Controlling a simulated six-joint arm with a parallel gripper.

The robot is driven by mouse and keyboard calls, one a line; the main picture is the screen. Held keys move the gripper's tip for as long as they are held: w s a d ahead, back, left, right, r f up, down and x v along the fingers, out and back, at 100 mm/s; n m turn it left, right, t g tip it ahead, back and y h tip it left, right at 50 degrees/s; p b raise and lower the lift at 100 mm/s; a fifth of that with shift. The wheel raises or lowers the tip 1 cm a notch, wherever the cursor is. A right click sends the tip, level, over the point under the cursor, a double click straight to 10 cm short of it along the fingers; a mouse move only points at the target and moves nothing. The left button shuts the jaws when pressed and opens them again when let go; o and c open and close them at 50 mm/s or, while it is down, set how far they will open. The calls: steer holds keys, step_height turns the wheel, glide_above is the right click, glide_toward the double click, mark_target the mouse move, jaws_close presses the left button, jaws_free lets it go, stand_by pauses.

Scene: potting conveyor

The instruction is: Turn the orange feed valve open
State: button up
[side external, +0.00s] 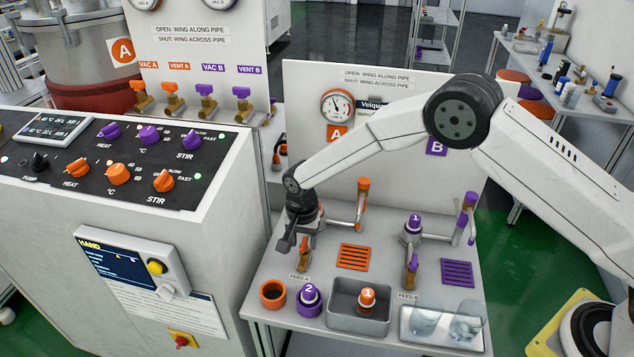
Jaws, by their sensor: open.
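The orange feed valve (308,243) stands behind the FEED A label on the white bench, with a brass body and an orange wing. My gripper (291,246) points down right at its left side, open. The gripper hides part of the valve, so I cannot tell whether the fingers touch the wing or how the wing lies against the pipe. A sign (377,80) on the panel behind reads open for wing along pipe, shut for wing across pipe.
The purple feed valve (411,270) stands to the right. A control cabinet (222,234) stands close left.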

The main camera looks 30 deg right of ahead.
mark_target(304, 242)
steer(key=shift+r, duration=3.9)
steer(key=s+d+r+n+t, duration=0.1)
steer(key=s+d+r+n, duration=0.5)
steer(key=s+d, duration=0.5)
steer(key=s+d+n, duration=0.1)
steer(key=s+d, duration=0.2)
steer(key=s, duration=0.3)
steer(key=s+d+r+n+t, duration=0.1)
steer(key=s+d+n, duration=0.1)
steer(key=s+d, duration=0.2)
steer(key=s, duration=0.2)
steer(key=shift+s+d+r+t, duration=0.2)
steer(key=shift+s+t, duration=0.1)
steer(key=shift+s, duration=0.1)
